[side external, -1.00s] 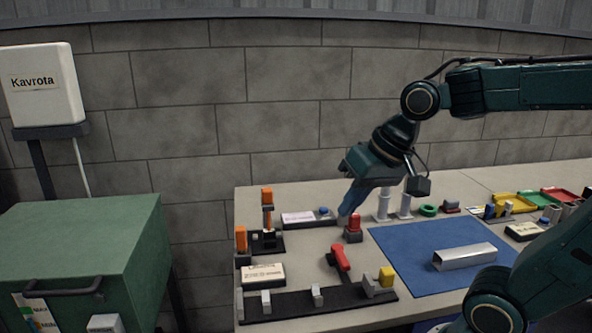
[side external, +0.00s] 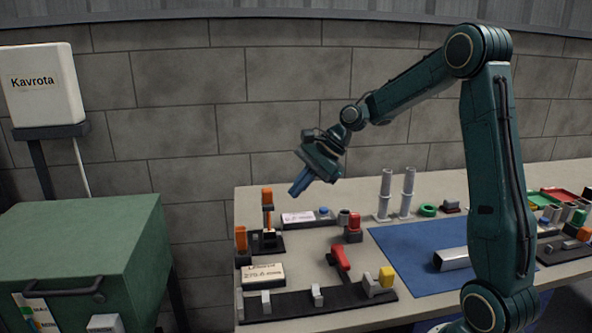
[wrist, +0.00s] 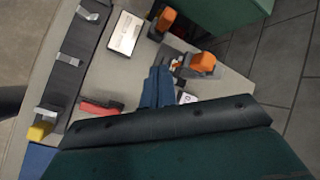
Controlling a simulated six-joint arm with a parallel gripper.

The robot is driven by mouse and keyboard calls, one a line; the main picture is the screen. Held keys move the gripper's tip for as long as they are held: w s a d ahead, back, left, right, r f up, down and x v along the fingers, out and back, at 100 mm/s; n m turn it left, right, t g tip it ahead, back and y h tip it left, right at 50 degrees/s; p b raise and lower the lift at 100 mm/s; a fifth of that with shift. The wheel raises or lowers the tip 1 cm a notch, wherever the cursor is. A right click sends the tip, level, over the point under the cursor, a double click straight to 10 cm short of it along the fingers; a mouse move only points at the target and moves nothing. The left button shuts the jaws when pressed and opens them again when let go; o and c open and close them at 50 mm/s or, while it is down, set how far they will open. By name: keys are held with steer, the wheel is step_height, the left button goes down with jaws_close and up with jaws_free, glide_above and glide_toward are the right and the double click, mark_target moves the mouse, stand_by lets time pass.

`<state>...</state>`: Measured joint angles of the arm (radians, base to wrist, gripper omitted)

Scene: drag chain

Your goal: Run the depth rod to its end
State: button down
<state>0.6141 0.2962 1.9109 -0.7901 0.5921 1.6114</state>
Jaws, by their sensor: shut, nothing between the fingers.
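No part in view is clearly marked as the depth rod. An upright post with an orange top (side external: 267,196) stands on a small black base (side external: 268,246) at the table's left edge, with a shorter orange block (side external: 241,239) beside it. In the wrist view, two orange parts (wrist: 199,64) (wrist: 165,19) lie beyond and to the right of the fingers. My gripper (side external: 295,190) is in the air above the table, right of the post and apart from it. Its blue fingers (wrist: 159,72) are shut and empty, and they hide part of the table in the wrist view.
A black rail (side external: 315,303) with grey blocks and a yellow block (side external: 386,275) runs along the front. A display box (side external: 263,276), red handle (side external: 341,259) and red-topped block (side external: 354,227) stand nearby. Grey posts (side external: 386,193) stand behind the blue mat (side external: 405,252), which holds a metal channel (side external: 452,259).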

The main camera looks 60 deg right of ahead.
mark_target(268, 209)
steer(key=w+d+f+m+t+y, duration=0.1)
steer(key=w+d+f+m+y, duration=0.1)
steer(key=d+f+m, duration=0.5)
steer(key=shift+w+d+m+t, duration=0.4)
steer(key=shift+w+d+m, duration=0.15)
steer(key=shift+d, duration=0.6)
steer(key=x, duration=0.9)
steer(key=shift+w+a+f, duration=0.1)
steer(key=shift+a, duration=0.2)
steer(key=shift+w+a, duration=0.1)
steer(key=shift+w, duration=0.1)
steer(key=shift+r, duration=1.9)
steer(key=shift+r, duration=0.1)
